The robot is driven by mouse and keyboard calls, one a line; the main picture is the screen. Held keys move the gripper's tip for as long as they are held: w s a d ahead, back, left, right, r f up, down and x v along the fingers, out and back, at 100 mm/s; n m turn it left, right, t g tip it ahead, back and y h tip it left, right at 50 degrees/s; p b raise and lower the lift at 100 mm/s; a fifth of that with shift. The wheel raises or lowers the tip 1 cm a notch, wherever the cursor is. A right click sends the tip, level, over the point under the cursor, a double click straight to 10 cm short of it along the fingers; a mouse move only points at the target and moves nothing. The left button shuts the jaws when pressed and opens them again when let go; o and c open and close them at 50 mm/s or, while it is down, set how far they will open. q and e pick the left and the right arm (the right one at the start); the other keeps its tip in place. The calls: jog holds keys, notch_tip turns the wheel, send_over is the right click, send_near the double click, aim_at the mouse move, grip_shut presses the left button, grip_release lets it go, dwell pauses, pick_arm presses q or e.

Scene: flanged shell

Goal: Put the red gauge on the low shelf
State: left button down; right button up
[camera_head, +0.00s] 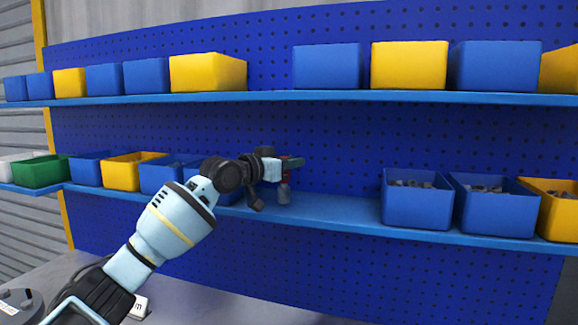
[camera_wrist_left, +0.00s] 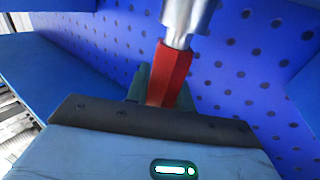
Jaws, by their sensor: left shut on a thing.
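The red gauge (camera_head: 284,176) has a red body and a grey metal end, and stands roughly upright with the metal end down. My left gripper (camera_head: 287,163) is shut on its red part. The left wrist view shows the red body (camera_wrist_left: 172,72) between dark green fingers (camera_wrist_left: 150,84), with the metal end beyond. The gauge is over the low blue shelf (camera_head: 330,210), in the gap between bins. Its lower end looks at or just above the shelf surface; I cannot tell whether they touch. My right gripper is not in view.
Blue bins (camera_head: 416,205) with small parts stand right of the gap. A yellow bin (camera_head: 122,172) and blue bins stand on its left, partly behind my left arm. An upper shelf (camera_head: 300,97) with bins runs above. Pegboard (camera_head: 340,140) backs the clear shelf space.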

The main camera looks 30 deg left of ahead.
pick_arm(q)
jog(key=shift+f, duration=0.35)
jog(key=c, duration=1.2)
grip_release()
jog(key=shift+f, duration=0.2)
jog(key=shift+r, duration=0.1)
jog(key=v, duration=1.2)
jog(key=shift+b, duration=0.3)
jog(key=shift+r, duration=0.1)
